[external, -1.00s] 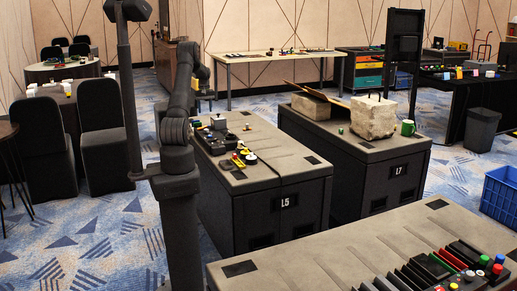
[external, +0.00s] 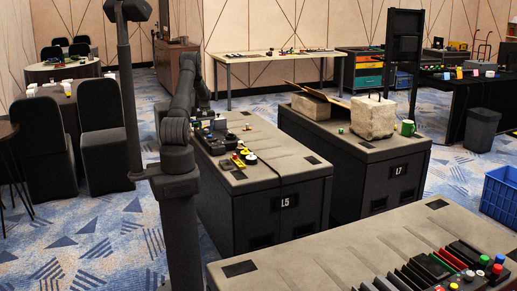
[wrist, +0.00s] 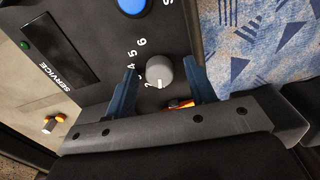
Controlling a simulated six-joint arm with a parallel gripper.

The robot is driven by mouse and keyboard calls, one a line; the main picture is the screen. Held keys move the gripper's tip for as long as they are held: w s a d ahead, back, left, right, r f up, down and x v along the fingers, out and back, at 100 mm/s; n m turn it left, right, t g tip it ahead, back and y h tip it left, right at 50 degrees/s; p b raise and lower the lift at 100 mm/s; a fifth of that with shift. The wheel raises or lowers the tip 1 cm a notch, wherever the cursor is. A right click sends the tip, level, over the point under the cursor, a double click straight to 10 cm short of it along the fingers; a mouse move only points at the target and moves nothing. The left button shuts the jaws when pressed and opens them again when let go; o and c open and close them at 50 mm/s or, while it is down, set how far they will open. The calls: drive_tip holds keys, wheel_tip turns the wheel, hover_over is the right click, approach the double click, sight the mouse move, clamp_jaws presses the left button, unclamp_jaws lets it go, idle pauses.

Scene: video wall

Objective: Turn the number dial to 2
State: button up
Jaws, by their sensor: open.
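The number dial (wrist: 160,72) is a round grey knob with a white pointer mark, on a dark panel in the wrist view. White numerals curve along its left side, with 6 toward the top and 2 near its lower left. The pointer faces down the picture, near the 2; I cannot tell exactly which numeral it meets. My gripper (wrist: 161,67) is open, with one blue finger left of the knob and one right of it. Gaps show between the fingers and knob. In the external view, the dial is too small to make out.
A blue button (wrist: 133,6) sits above the dial. A dark plate marked SERVICE (wrist: 55,55) and an orange-and-black part (wrist: 179,104) are nearby. In the external view, the L5 case (external: 285,170) carries several small controls; its right top is clear.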

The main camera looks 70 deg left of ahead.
drive_tip(key=c, duration=1)
drive_tip(key=shift+o, duration=0.2)
drive_tip(key=shift+m, duration=2.8)
drive_tip(key=o, duration=1)
drive_tip(key=shift+c, duration=0.2)
